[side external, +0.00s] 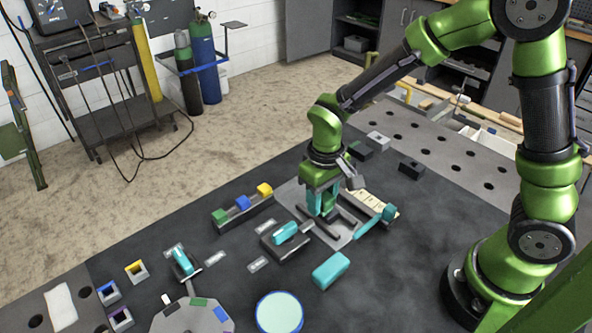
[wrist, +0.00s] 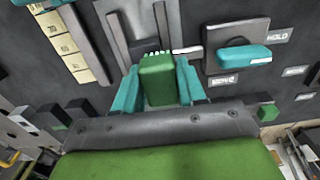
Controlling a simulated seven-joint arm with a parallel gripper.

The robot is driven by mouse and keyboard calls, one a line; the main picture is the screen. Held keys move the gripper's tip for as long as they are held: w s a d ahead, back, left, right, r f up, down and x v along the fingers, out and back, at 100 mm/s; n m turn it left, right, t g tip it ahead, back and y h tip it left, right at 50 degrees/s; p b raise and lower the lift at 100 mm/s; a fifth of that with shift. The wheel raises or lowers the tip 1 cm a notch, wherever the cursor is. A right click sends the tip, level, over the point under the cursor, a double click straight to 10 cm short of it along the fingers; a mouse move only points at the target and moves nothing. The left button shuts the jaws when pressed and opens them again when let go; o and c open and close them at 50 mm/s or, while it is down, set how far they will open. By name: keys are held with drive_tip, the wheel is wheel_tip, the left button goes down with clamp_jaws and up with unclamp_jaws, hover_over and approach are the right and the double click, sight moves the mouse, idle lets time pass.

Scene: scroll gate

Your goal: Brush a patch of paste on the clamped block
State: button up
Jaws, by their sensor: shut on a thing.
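My gripper (side external: 322,207) points down over a grey plate (side external: 289,192) with dark parallel rails (side external: 346,216). In the wrist view its teal fingers (wrist: 158,88) are shut on a green block-like piece (wrist: 158,76). A row of small white bristle-like marks (wrist: 172,51) shows at the far edge of that piece; I cannot tell whether they belong to it. A teal-handled lever (side external: 285,232) on a dark base stands just left of the plate; it also shows in the wrist view (wrist: 243,56), beside a HOLD label. I cannot make out the clamped block or any paste patch on it.
A round container with a pale mint top (side external: 280,312) stands at the front. A teal block (side external: 330,270) lies near it. A rack (side external: 242,210) holds green, blue and yellow blocks. A numbered cream scale (side external: 375,199) lies right of the plate. Dark mat is clear at front right.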

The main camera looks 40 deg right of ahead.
drive_tip(key=shift+d, duration=2)
drive_tip(key=shift+s, duration=0.2)
drive_tip(key=shift+a, duration=2.6)
drive_tip(key=shift+d, duration=3)
drive_tip(key=shift+a+f, duration=0.1)
drive_tip(key=shift+f, duration=0.15)
wheel_tip(320, 180, up, 7)
